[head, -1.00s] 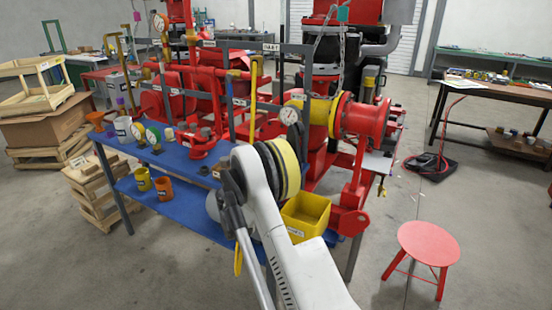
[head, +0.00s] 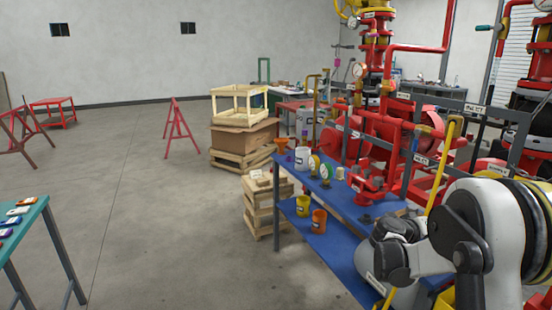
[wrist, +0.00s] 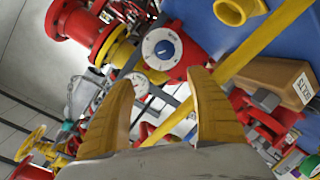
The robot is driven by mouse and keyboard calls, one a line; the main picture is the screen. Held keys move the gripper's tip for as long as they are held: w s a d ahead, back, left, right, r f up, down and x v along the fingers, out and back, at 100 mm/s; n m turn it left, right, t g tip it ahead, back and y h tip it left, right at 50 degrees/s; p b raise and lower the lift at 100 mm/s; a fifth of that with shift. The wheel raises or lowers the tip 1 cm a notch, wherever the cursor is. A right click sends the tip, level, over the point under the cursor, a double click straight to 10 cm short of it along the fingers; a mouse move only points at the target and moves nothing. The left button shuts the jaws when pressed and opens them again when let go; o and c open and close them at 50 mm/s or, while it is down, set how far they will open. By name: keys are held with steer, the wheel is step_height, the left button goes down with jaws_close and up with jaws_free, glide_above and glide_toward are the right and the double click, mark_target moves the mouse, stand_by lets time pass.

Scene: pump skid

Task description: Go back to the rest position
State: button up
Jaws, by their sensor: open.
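My gripper (wrist: 160,82) shows in the wrist view with its two yellow fingers spread apart and nothing between them. A red pump part with a round blue-and-white dial (wrist: 163,48) lies beyond the fingertips. In the head view my white and black arm is folded at the lower right, in front of the blue bench (head: 338,257). I cannot make out the gripper in the head view.
The red pump skid (head: 385,130) stands behind the bench. A yellow rail (wrist: 265,45) crosses the wrist view close to the right finger. Wooden crates (head: 265,205) stand left of the bench. A teal table (head: 45,240) is at the left. Open floor lies between.

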steer(key=s+a+n+y, duration=0.3)
steer(key=s+a+y, duration=1.1)
steer(key=s+a, duration=1.8)
steer(key=shift+s+r+t, duration=0.3)
steer(key=shift+s+r, duration=0.05)
steer(key=shift+s, duration=0.45)
